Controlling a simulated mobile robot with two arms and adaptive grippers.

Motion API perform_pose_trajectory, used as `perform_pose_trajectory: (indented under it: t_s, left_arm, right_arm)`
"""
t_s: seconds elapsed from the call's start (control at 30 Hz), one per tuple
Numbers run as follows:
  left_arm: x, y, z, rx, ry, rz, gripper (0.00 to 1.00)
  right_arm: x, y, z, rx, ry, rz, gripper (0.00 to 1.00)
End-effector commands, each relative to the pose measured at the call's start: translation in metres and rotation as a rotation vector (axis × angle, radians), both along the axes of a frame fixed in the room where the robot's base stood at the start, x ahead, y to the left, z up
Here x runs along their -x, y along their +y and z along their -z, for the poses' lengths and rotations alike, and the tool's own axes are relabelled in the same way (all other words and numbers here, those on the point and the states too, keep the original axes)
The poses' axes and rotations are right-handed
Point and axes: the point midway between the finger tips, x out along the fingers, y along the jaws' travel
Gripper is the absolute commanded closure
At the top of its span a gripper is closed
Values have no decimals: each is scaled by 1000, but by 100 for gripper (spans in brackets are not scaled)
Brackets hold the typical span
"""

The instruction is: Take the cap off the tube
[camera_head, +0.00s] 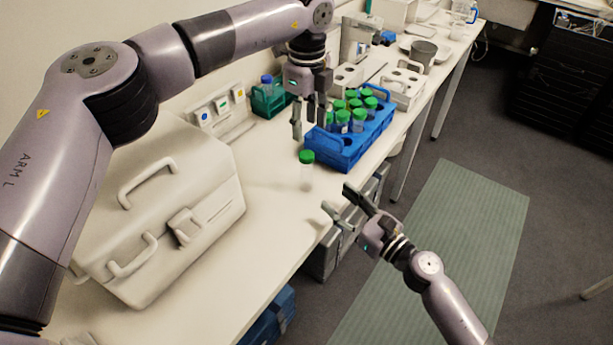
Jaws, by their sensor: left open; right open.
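A clear tube (306,179) with a green cap (307,157) stands upright on the white bench, near its front edge. The cap is on the tube. My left gripper (311,133) is open and empty, pointing down just above and behind the tube, apart from the cap. My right gripper (336,200) is open and empty, at the bench's front edge, to the right of and lower than the tube in the picture. Neither gripper touches the tube.
A blue rack (345,155) with several green-capped tubes stands close behind the tube, to the right. A green rack (268,101) with a blue-capped bottle is farther back. A large white case (160,215) fills the left of the bench (262,235). White racks (403,88) stand beyond.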

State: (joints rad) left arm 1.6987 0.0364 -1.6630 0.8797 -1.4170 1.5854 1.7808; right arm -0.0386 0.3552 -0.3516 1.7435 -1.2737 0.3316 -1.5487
Motion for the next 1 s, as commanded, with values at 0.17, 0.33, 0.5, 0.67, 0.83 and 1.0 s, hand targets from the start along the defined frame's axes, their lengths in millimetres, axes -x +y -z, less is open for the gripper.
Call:
perform_pose_trajectory:
  t_s: [0.17, 0.33, 0.5, 0.67, 0.83, 1.0]
  left_arm:
    - [0, 0, 0, 0, 0, 0, 56]
    - [0, 0, 0, 0, 0, 0, 56]
    - [0, 0, 0, 0, 0, 0, 56]
    - [0, 0, 0, 0, 0, 0, 56]
    - [0, 0, 0, 0, 0, 0, 56]
    - [0, 0, 0, 0, 0, 0, 56]
  right_arm:
    - [-29, 25, -1, -1, -2, 0, 53]
    - [-54, 47, -1, -2, -1, 0, 53]
    - [-74, 64, -1, -3, 0, 1, 53]
    - [-84, 73, 0, -1, 0, 1, 53]
    - [-88, 76, 0, -1, 1, 0, 53]
    - [-88, 76, 0, 0, 0, 0, 53]
